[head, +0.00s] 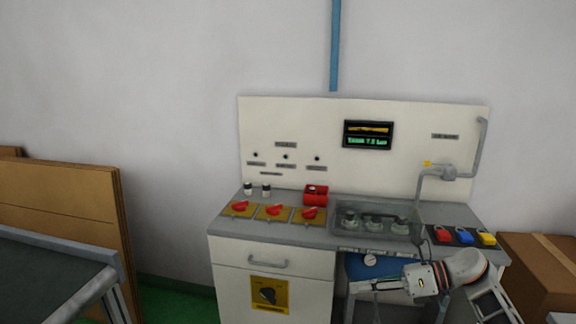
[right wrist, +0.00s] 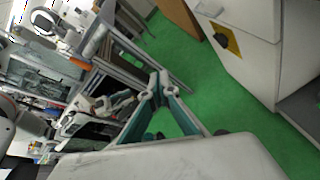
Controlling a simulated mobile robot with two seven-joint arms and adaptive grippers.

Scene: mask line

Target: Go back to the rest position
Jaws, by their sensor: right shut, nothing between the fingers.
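My right gripper (head: 374,287) is low in front of the workstation's right half, apart from the things on the worktop. Its forearm comes in from the lower right. In the right wrist view, the two fingers of my right gripper (right wrist: 158,82) meet at the tips, with nothing between them, above the green floor (right wrist: 190,60). My left gripper is not in the head view, and I cannot make it out in the right wrist view.
The workstation worktop (head: 330,238) carries red switches (head: 274,211), a clear-covered box (head: 345,222) and coloured blocks (head: 465,237). A drawer cabinet (head: 230,278) stands below. Cardboard boxes (head: 540,265) are at the right; a dark table (head: 45,275) and brown panels (head: 70,200) are at the left.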

